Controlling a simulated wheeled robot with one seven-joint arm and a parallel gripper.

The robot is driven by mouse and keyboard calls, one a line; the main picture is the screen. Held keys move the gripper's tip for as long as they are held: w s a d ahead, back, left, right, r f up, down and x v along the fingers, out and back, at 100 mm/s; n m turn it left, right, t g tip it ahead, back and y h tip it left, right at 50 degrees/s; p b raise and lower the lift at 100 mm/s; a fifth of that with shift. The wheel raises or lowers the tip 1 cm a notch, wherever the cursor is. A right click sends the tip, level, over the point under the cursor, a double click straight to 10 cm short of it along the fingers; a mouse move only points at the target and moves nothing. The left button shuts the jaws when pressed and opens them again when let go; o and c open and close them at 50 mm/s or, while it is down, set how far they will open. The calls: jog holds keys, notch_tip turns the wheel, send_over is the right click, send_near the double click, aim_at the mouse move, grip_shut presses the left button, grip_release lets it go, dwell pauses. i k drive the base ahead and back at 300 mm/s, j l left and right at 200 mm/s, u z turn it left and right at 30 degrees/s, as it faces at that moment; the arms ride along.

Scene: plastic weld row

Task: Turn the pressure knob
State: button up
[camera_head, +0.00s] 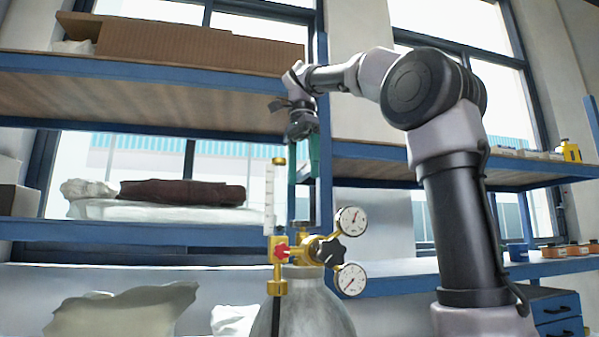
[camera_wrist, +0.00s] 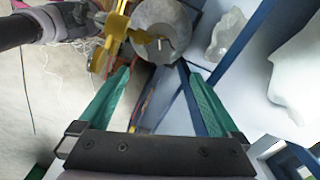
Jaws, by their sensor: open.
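The pressure knob looks to be the black lobed knob (camera_head: 328,251) on the brass regulator (camera_head: 308,243) in the head view. A smaller red knob (camera_head: 282,252) sits to its left, under a clear flow tube. Two round white gauges (camera_head: 351,221) flank the black knob on the right, above and below. My gripper (camera_head: 303,172) points down above the regulator, open and empty, apart from the knob. In the wrist view its green fingers (camera_wrist: 153,66) are spread, with the brass regulator (camera_wrist: 116,28) beyond the left fingertip. The black knob is not clearly visible there.
The regulator tops a grey gas cylinder (camera_head: 304,305), also in the wrist view (camera_wrist: 165,18). Blue-framed shelves (camera_head: 150,232) stand behind, with a cardboard box (camera_head: 195,45) on top. A blue upright (camera_head: 322,120) rises close behind my gripper. Translucent bags (camera_head: 120,312) lie low at left.

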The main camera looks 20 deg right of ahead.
aim_at(331, 253)
jog(key=k, duration=0.95)
